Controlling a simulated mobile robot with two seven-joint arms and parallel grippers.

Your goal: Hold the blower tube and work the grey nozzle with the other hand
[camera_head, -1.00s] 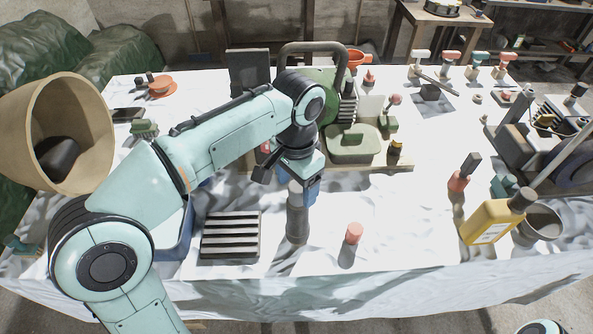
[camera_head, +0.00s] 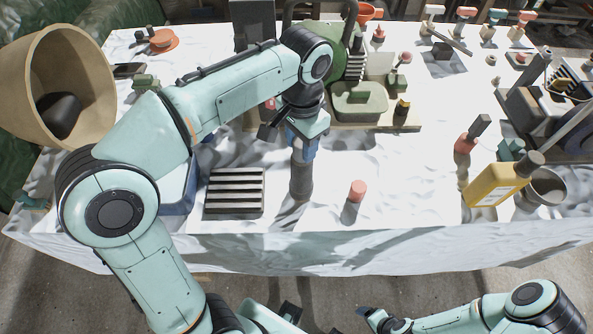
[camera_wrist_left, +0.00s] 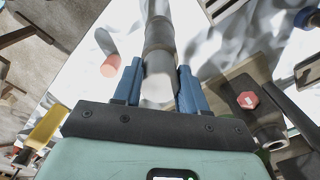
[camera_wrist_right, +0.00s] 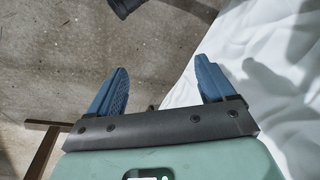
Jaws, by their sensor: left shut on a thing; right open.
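The blower tube (camera_head: 301,178) is a dark grey cylinder in front of the green machine. My left gripper (camera_head: 303,147) is shut on its upper part. In the left wrist view the tube (camera_wrist_left: 159,40) runs between the two blue fingers of my left gripper (camera_wrist_left: 158,80), with a paler grey section nearest the palm. I cannot tell which section is the grey nozzle. My right gripper (camera_head: 366,312) is low in the head view, off the table's front edge and apart from the tube. In the right wrist view my right gripper (camera_wrist_right: 163,68) is open and empty.
A striped block (camera_head: 235,190) lies left of the tube, and a pink cylinder (camera_head: 357,190) stands to its right. A yellow bottle (camera_head: 495,184) and a grey cup (camera_head: 542,188) are farther right. The white cloth between pink cylinder and bottle is clear.

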